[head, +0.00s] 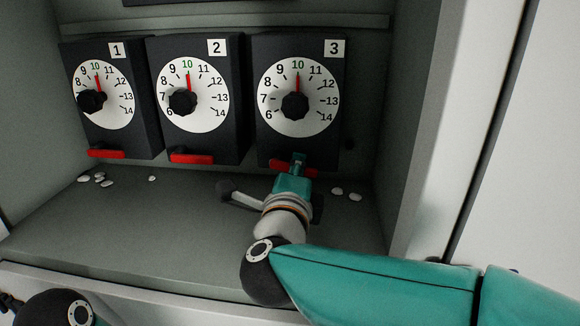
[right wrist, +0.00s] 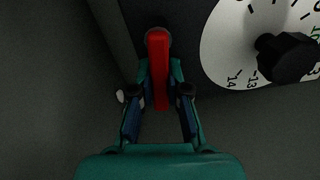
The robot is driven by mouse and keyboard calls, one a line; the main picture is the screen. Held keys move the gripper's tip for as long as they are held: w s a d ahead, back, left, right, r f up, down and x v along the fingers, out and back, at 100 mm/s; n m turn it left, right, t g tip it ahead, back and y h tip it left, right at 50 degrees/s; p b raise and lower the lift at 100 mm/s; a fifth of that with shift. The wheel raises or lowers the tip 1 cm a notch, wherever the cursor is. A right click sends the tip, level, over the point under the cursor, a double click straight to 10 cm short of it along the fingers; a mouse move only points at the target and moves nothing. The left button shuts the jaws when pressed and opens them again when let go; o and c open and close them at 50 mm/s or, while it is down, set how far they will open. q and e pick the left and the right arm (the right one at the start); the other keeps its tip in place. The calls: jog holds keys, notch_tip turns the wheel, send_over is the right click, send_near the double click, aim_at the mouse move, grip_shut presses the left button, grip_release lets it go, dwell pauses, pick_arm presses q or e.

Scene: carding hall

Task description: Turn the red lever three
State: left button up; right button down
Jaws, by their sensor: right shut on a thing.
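Red lever three (head: 279,165) sits low on the front of the dark box marked 3 (head: 258,142), under its dial. My right gripper (head: 298,162) is at this lever, with its fingers partly covering it in the head view. In the right wrist view the red lever (right wrist: 159,70) lies between the two fingers of my right gripper (right wrist: 159,100), which is shut on it. Dial three (head: 320,117) has its red pointer at the green 10.
Boxes 1 (head: 71,95) and 2 (head: 153,75) stand to the left, with their own red levers (head: 106,154) and (head: 191,158) lying level. Small pale lumps (head: 83,179) lie on the grey shelf (head: 130,215). A cabinet wall (head: 425,130) bounds the right side.

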jog(key=shift+r+n+p, duration=0.35)
jog(key=shift+n+p, duration=0.1)
jog(key=shift+n, duration=0.65)
jog(key=c, duration=1.1)
grip_release()
jog(key=shift+w+a, duration=0.15)
jog(key=shift+s, duration=0.2)
jog(key=s, duration=0.4)
jog(key=s+a, duration=0.1)
jog(key=s, duration=0.6)
jog(key=shift+s+a+f, duration=0.1)
jog(key=shift+s+a, duration=0.2)
